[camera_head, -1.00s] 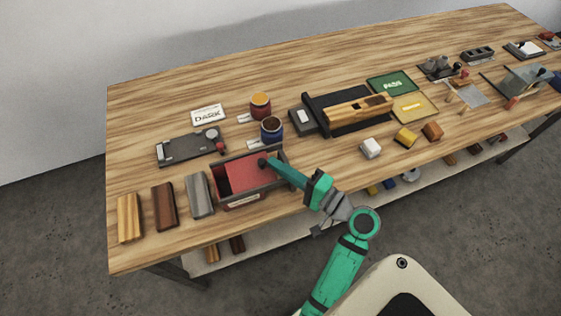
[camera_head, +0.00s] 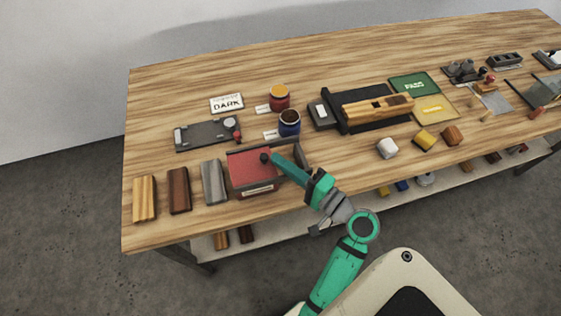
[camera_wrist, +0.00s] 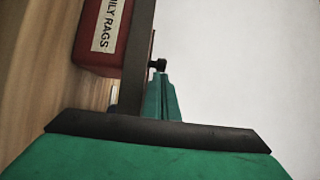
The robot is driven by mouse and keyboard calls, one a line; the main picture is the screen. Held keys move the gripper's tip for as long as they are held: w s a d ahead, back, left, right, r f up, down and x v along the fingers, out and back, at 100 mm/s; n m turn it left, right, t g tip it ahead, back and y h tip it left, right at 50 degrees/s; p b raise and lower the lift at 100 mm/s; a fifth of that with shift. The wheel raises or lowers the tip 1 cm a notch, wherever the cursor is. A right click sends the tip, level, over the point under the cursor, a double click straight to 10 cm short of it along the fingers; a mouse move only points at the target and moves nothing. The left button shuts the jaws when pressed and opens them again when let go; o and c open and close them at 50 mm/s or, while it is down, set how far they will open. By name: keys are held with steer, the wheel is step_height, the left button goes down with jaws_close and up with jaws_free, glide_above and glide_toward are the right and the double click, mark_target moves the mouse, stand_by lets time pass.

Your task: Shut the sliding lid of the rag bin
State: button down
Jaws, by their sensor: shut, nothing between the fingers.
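In the wrist view the bin's red body (camera_wrist: 84,45) shows part of a label reading "RAGS". My gripper (camera_head: 268,159) is shut and empty, its tips at a small black knob (camera_wrist: 158,65) on the lid side. They look to be touching it. The far side of the knob is hidden.
Grey (camera_head: 214,182), brown (camera_head: 179,190) and light wood (camera_head: 145,198) blocks stand left of the bin. A blue jar (camera_head: 289,122) and an orange-topped jar (camera_head: 279,97) stand behind it. A dark plate tool (camera_head: 207,134) lies behind left. Table is clear to the bin's front right.

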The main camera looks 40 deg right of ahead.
steer(key=s+d, duration=0.4)
steer(key=s, duration=0.8)
steer(key=shift+d, duration=0.25)
